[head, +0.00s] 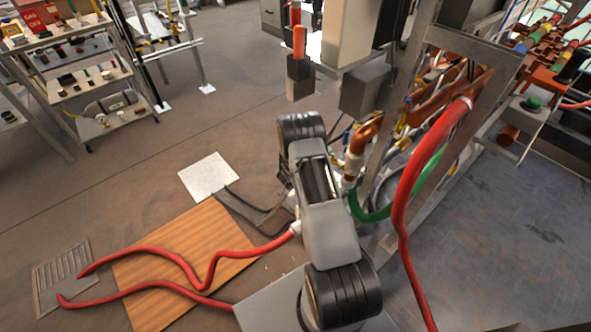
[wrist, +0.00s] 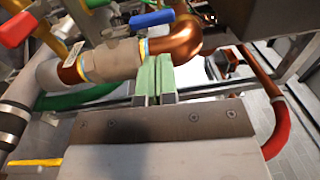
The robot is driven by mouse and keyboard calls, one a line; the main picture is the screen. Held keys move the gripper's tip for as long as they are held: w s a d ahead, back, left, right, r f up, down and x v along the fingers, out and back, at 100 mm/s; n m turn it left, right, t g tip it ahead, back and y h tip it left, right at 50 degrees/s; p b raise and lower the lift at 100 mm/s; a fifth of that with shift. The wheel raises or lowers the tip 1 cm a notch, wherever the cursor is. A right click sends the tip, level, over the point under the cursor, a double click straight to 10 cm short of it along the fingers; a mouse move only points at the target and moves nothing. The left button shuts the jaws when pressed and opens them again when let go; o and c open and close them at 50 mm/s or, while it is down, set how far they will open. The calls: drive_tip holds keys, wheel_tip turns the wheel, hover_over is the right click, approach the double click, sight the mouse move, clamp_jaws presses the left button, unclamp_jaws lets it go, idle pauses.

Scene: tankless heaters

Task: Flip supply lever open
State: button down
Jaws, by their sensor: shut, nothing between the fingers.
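In the wrist view a blue lever handle (wrist: 152,18) sits above a brass valve body (wrist: 112,60) on a copper pipe (wrist: 182,42). A red lever handle (wrist: 17,27) is at the upper left. I cannot tell which of the two is the supply lever. My gripper (wrist: 154,62) is shut and empty, its green finger pads together. In the picture its tips are just below the blue lever and beside the brass valve; contact cannot be told. In the head view my arm hides the gripper and both levers, and copper pipework (head: 360,138) shows beside it.
A grey metal frame (head: 405,75) stands right of my arm, with a thick red hose (head: 403,210) and a green hose (head: 375,213). Red hoses (head: 170,255) lie over a wooden board (head: 185,265). A grey box (head: 365,90) hangs above the pipes. Open floor is at left.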

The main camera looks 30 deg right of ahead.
drive_tip(key=s+a, duration=0.2)
drive_tip(key=a, duration=1.3)
drive_tip(key=shift+s+a+p, duration=0.25)
drive_tip(key=shift+a+p, duration=0.05)
drive_tip(key=shift+a, duration=0.05)
drive_tip(key=s+f+m+g+y, duration=0.25)
drive_tip(key=s+m+g, duration=0.4)
drive_tip(key=m, duration=0.45)
drive_tip(key=s+a+r+m+g+y+p, duration=0.2)
drive_tip(key=s+a+r+m+y+p, duration=0.15)
drive_tip(key=s+r+m+y, duration=0.55)
drive_tip(key=s+a+r+m+t+y+p, duration=0.1)
drive_tip(key=a+r+m+t+y+p, duration=0.2)
drive_tip(key=r+m, duration=0.5)
drive_tip(key=a+r+m+t+y+p, duration=0.4)
drive_tip(key=a+r+m+t+p, duration=0.2)
drive_tip(key=r, duration=1.6)
drive_tip(key=a+m+p, duration=0.1)
drive_tip(key=a+m, duration=0.1)
drive_tip(key=m, duration=0.1)
drive_tip(key=shift+s+a+r+m, duration=0.25)
drive_tip(key=shift+s+m, duration=0.05)
drive_tip(key=shift+s, duration=0.05)
